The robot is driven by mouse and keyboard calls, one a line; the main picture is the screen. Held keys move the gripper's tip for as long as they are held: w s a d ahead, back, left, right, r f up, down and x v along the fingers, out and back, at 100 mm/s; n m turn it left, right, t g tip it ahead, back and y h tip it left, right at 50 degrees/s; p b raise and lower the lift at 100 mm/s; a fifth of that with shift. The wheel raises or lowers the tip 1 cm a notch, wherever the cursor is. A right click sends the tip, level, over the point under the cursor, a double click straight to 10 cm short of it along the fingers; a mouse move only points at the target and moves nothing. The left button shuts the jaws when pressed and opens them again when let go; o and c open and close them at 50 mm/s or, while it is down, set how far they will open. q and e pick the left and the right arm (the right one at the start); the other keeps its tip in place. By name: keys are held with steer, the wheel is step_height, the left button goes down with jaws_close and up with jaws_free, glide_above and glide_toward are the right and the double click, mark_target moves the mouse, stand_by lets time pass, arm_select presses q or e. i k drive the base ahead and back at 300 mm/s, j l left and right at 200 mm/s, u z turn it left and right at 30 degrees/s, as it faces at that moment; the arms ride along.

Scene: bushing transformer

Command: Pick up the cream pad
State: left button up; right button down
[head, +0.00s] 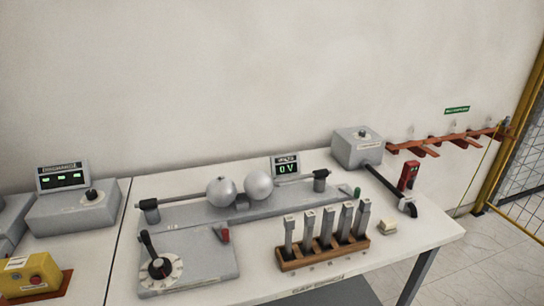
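The cream pad (387,227) is a small block lying on the white table near its right front, just right of a wooden rack. It looks clear on all sides and nothing covers it. Neither of my grippers shows in the head view.
The wooden rack (323,254) holds several upright grey gauges. Left of it are a grey sphere-gap unit (253,208) and a lever box (185,262). Behind the pad are a grey box (358,148) with a black arm and a red device (408,176). Table surface (425,230) right of the pad is free.

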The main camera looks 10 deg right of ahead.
mark_target(386, 226)
steer(key=z, duration=1.25)
